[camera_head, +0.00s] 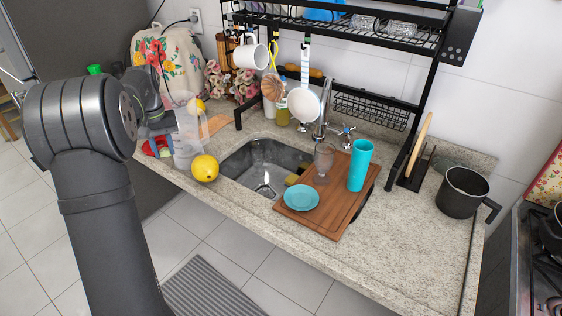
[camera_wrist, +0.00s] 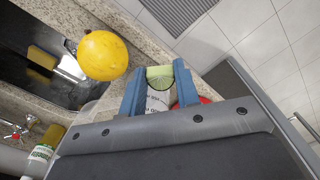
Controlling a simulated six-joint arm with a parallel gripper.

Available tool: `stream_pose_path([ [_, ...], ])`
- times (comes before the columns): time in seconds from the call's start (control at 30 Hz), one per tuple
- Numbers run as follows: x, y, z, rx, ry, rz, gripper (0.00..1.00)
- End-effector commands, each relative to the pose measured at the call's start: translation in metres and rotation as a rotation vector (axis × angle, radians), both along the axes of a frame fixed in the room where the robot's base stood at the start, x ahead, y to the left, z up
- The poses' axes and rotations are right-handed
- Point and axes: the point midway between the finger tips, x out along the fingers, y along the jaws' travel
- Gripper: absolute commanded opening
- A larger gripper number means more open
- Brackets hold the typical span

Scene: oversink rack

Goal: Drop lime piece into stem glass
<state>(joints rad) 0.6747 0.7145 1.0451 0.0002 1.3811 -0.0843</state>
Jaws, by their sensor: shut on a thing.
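In the wrist view, my gripper (camera_wrist: 159,70) has its two blue fingers closed on a green lime piece (camera_wrist: 160,78), with the pale cut face showing. In the camera_head view the fingers and the lime piece are hard to make out behind my arm and a clear vessel, at the left end of the counter. A clear glass (camera_head: 324,158), which looks like the stem glass, stands upright on the wooden board, well to the right of my gripper. I do not see it in the wrist view.
A yellow lemon (camera_head: 204,168) lies at the counter's front edge, left of the sink (camera_head: 262,165). The board (camera_head: 312,222) also holds a turquoise cup (camera_head: 360,165) and a small blue plate (camera_head: 301,198). A black rack (camera_head: 425,95) with hanging utensils stands behind. A clear vessel (camera_head: 187,130) is near my arm.

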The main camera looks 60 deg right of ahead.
Motion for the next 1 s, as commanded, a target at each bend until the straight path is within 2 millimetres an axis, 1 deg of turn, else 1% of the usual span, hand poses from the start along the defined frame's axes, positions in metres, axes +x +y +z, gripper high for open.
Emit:
stream_pose_path([
  [0.03,-0.013,-0.022,0.004,0.000,0.000,-0.022,0.08],
  [0.1,-0.029,-0.045,0.010,-0.001,-0.001,-0.039,0.08],
  [0.27,-0.067,-0.094,0.024,0.000,-0.001,-0.074,0.08],
  [0.3,-0.077,-0.107,0.027,0.000,-0.001,-0.082,0.08],
  [0.37,-0.094,-0.125,0.033,0.000,0.000,-0.095,0.08],
  [0.4,-0.106,-0.138,0.038,-0.002,-0.001,-0.103,0.08],
  [0.47,-0.126,-0.156,0.045,-0.002,-0.001,-0.115,0.08],
  [0.5,-0.141,-0.169,0.049,-0.002,-0.001,-0.123,0.08],
  [0.57,-0.163,-0.188,0.057,-0.002,-0.001,-0.134,0.08],
  [0.6,-0.178,-0.199,0.062,-0.001,0.000,-0.141,0.08],
  [0.67,-0.202,-0.216,0.070,-0.002,-0.001,-0.151,0.08],
  [0.7,-0.219,-0.226,0.075,-0.002,-0.001,-0.156,0.08],
  [0.77,-0.244,-0.241,0.083,-0.003,-0.001,-0.165,0.08],
  [0.8,-0.261,-0.249,0.089,-0.001,0.000,-0.170,0.08],
  [0.87,-0.285,-0.261,0.096,-0.003,-0.001,-0.176,0.08],
  [0.9,-0.300,-0.267,0.100,-0.001,0.000,-0.181,0.08],
  [1.0,-0.333,-0.279,0.110,-0.001,0.000,-0.188,0.08],
])
